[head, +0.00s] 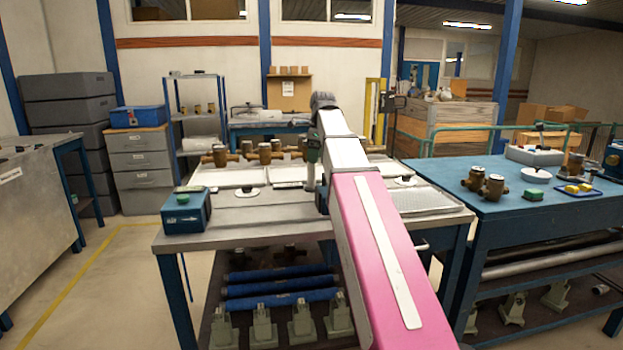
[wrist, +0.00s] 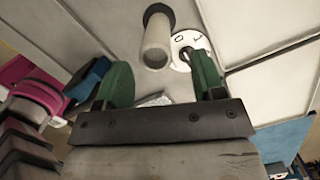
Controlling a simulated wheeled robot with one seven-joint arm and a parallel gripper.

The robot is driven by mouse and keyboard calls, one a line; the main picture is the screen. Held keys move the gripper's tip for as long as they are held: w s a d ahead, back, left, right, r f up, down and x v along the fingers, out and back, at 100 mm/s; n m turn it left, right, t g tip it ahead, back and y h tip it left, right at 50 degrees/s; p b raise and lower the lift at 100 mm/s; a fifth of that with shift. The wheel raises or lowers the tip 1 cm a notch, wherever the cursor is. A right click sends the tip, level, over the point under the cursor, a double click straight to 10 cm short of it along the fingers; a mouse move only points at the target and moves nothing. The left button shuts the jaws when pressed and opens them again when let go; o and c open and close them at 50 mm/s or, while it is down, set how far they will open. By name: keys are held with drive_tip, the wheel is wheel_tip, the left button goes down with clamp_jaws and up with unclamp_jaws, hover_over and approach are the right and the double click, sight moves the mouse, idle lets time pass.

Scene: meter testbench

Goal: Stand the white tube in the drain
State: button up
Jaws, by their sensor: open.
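The pale tube (wrist: 157,38) stands out from the bench top in the wrist view, its open near end facing my camera. Its far end meets a dark round ring (wrist: 152,10), which looks like the drain; how deep the tube sits is hidden. My gripper (wrist: 160,66) is open, with a green finger on each side and a gap between them. The tube lies beyond this gap, and I see no finger touching it. In the head view, my gripper (head: 313,150) is above the middle of the bench, and the tube (head: 311,174) shows just below it.
A white disc with dark marks (wrist: 181,61) lies right beside the tube, partly behind a finger. Brass meters (head: 265,152) line the back of the grey bench (head: 270,215). A blue box (head: 186,212) stands at its front left corner. A blue table (head: 500,210) stands right.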

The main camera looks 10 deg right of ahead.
sight(311, 167)
drive_tip(key=shift+w+a+f, duration=0.1)
drive_tip(key=shift+a+f, duration=0.15)
drive_tip(key=shift+f, duration=0.6)
drive_tip(key=shift+s+a+f, duration=0.1)
drive_tip(key=shift+a+f, duration=0.1)
drive_tip(key=shift+f, duration=0.7)
drive_tip(key=shift+w+a+f, duration=0.1)
drive_tip(key=shift+a+f, duration=0.15)
drive_tip(key=shift+f, duration=0.6)
drive_tip(key=c, duration=1.1)
drive_tip(key=shift+r, duration=0.15)
drive_tip(key=shift+c, duration=0.2)
